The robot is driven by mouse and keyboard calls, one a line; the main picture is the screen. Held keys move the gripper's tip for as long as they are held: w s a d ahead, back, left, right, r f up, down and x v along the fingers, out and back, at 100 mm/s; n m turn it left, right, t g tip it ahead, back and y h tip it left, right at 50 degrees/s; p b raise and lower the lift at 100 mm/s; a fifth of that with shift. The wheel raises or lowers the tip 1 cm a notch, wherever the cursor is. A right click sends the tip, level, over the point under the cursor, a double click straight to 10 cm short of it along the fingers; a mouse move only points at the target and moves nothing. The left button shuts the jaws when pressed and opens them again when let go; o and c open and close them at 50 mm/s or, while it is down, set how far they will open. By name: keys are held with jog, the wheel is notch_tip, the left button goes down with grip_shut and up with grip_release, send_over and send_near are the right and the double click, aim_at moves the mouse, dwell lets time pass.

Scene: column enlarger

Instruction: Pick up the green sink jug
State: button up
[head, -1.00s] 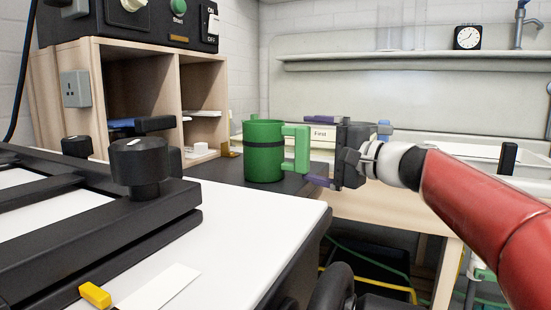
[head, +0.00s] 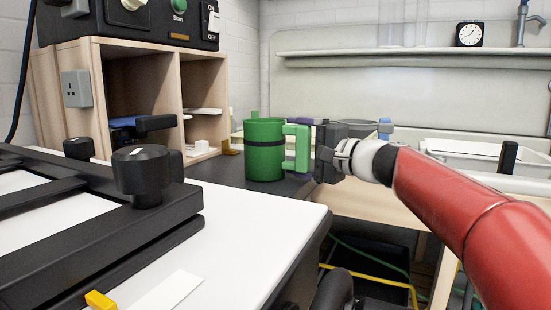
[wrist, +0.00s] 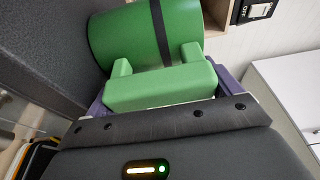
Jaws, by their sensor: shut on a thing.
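The green sink jug (head: 264,160) stands upright on the dark worktop in the head view, with a black band around its body and a blocky handle on its right side. My gripper (head: 299,150) reaches in from the right and is shut on the jug's handle. In the wrist view the jug (wrist: 135,38) lies across the top of the picture, and its handle (wrist: 160,88) sits between the purple fingers of my gripper (wrist: 158,92). The jug's base appears to rest on the worktop.
A wooden shelf unit (head: 175,95) stands behind and left of the jug. A black-framed easel (head: 90,225) with a knob lies on the white bench (head: 250,225) at the front left. A sink tray (head: 470,155) is at the right. A clock (head: 469,34) stands on the back shelf.

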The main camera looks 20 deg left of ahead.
jog(key=c, duration=0.5)
jog(key=shift+r, duration=0.2)
jog(key=shift+r+p, duration=3.05)
jog(key=shift+r, duration=6.85)
jog(key=o, duration=1.5)
jog(key=c, duration=1.2)
